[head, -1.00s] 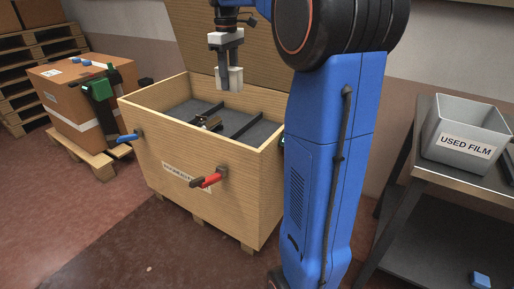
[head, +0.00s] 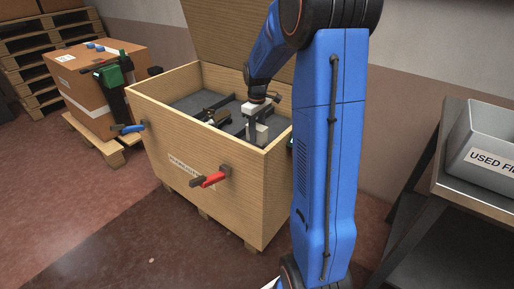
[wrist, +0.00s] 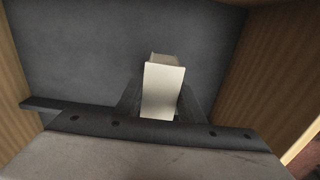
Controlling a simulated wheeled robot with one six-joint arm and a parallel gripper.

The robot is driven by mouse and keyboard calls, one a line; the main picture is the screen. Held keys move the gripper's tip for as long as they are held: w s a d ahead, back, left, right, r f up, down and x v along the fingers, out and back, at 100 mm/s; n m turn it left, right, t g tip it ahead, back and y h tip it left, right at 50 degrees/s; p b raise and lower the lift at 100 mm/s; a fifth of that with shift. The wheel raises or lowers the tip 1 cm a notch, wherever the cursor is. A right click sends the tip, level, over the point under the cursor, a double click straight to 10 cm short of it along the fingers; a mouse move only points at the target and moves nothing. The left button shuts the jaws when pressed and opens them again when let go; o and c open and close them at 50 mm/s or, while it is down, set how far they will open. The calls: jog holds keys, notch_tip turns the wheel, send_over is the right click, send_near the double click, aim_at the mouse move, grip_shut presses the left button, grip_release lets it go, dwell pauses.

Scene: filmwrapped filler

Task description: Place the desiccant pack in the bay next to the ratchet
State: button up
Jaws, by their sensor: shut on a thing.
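The desiccant pack is a white block (head: 259,134) between the jaws of my gripper (head: 256,121), which is shut on it. The gripper points down inside the wooden crate (head: 185,145), towards its right side. In the wrist view the pack (wrist: 162,90) stands out from between the dark fingers over a grey, bare bay floor (wrist: 90,60). What looks like the ratchet, a dark and tan tool (head: 217,117), lies in the crate to the left of the gripper. I cannot tell whether the pack touches the floor.
The crate's lid (head: 232,35) stands open behind. Wooden walls flank the bay in the wrist view. A grey used-film bin (head: 490,137) stands on a table at right, a strapped carton (head: 100,79) at left.

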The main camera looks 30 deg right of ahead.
aim_at(257, 144)
jog(key=shift+f, duration=3.05)
jog(key=o, duration=1.2)
jog(key=shift+f, duration=0.15)
notch_tip(257, 144, up, 12)
jog(key=shift+r, duration=0.2)
jog(key=shift+a, duration=0.1)
